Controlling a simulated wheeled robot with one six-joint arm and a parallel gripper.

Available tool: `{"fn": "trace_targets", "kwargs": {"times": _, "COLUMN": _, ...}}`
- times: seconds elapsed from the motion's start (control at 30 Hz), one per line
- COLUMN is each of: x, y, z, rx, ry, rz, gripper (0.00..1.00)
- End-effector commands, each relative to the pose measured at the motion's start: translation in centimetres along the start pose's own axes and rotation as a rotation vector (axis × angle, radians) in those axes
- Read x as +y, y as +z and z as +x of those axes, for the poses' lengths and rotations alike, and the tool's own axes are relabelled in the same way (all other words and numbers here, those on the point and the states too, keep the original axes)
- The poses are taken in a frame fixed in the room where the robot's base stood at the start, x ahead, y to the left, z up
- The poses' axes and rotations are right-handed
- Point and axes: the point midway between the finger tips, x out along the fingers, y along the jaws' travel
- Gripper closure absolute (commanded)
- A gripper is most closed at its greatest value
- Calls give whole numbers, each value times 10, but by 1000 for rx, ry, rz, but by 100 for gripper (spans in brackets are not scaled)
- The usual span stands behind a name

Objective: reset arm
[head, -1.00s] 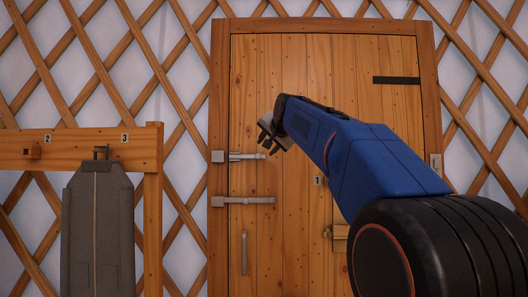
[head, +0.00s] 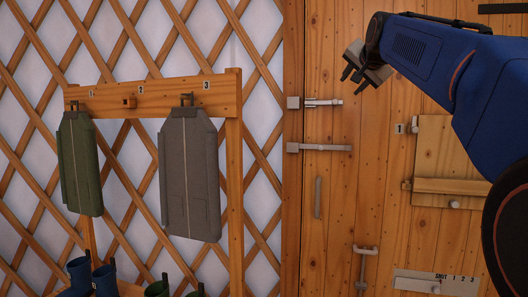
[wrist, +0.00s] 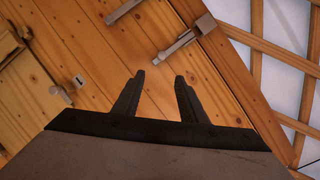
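My gripper (head: 349,72) is at the upper right in the head view, in front of the wooden door (head: 340,200). My blue arm reaches in from the right edge. In the wrist view my gripper (wrist: 160,80) shows two dark fingers standing apart with nothing between them. The gripper is open and empty. A metal latch (wrist: 178,52) on the door lies beyond the fingertips in the wrist view. In the head view this upper latch (head: 322,102) is left of and below the gripper.
A wooden rack (head: 160,97) numbered 1 to 3 stands at left. It holds a green garment (head: 80,165) and a grey garment (head: 190,180); peg 2 is empty. Boots (head: 104,280) are below. The door has a second latch (head: 320,147), a hatch (head: 445,160) and a low bolt plate (head: 435,283).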

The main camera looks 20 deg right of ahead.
Motion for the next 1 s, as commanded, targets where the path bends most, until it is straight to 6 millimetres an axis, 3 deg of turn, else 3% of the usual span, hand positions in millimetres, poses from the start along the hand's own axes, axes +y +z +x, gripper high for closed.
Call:
{"fn": "trace_targets", "kwargs": {"times": 0.13, "x": 4, "y": 11, "z": -2, "rx": -17, "ry": 7, "rz": -16, "gripper": 62}}
{"fn": "trace_targets", "kwargs": {"times": 0.27, "x": 22, "y": 50, "z": -8, "rx": -75, "ry": 31, "rz": -72, "gripper": 62}}
{"fn": "trace_targets", "kwargs": {"times": 0.57, "x": 105, "y": 198, "z": -44, "rx": -308, "ry": 105, "rz": -309, "gripper": 62}}
{"fn": "trace_targets", "kwargs": {"times": 0.8, "x": 190, "y": 313, "z": -86, "rx": -501, "ry": 138, "rz": -511, "gripper": 62}}
{"fn": "trace_targets", "kwargs": {"times": 1.0, "x": 268, "y": 400, "z": -127, "rx": -659, "ry": 147, "rz": -680, "gripper": 62}}
